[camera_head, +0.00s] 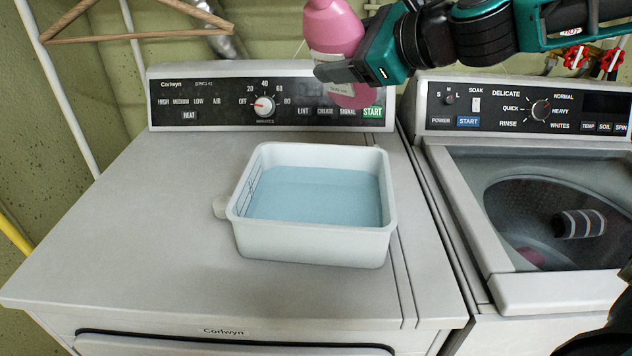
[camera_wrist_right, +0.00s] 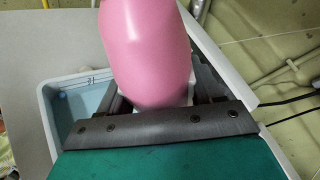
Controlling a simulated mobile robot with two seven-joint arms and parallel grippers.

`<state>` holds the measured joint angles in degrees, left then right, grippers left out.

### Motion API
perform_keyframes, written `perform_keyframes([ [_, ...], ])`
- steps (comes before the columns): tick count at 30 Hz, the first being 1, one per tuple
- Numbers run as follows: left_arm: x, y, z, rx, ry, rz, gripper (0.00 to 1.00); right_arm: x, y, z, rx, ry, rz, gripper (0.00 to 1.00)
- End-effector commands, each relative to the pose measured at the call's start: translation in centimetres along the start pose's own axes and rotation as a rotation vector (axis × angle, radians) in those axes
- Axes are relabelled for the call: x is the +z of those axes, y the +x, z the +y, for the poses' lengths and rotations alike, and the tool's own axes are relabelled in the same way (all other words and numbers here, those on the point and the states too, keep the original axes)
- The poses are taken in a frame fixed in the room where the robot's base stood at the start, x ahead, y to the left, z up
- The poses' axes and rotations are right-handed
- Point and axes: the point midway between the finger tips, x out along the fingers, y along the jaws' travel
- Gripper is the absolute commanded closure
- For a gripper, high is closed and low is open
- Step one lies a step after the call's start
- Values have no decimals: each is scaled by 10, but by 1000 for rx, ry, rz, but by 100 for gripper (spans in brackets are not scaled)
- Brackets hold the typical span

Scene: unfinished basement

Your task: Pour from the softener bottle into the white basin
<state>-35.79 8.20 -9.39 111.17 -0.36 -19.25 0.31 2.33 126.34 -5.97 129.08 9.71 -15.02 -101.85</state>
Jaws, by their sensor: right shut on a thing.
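The pink softener bottle (camera_head: 331,38) is held up above the back right of the dryer top, in front of the control panel. It looks slightly tilted, and its top is cut off by the frame edge. My right gripper (camera_head: 338,72) is shut around the bottle. In the right wrist view the bottle (camera_wrist_right: 150,45) stands between the fingers (camera_wrist_right: 155,100). The white basin (camera_head: 312,243) sits on the dryer, holding light blue liquid. The bottle is above and behind the basin. No stream from the bottle is visible.
The dryer top (camera_head: 130,220) is clear left of the basin. A washer (camera_head: 545,290) with an open tub stands at right, with a striped item (camera_head: 579,224) inside. A wooden hanger (camera_head: 140,25) hangs at upper left. Red valves (camera_head: 574,57) are on the back wall.

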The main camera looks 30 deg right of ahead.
Motion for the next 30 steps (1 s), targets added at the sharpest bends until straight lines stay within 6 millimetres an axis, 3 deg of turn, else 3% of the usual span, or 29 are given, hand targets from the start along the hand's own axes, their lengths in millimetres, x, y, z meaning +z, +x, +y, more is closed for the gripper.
perform_keyframes([
  [30, 29, 20, 0, -2, 0, 0, 0, -14, 6, -7, -81, -187, -2, 83],
])
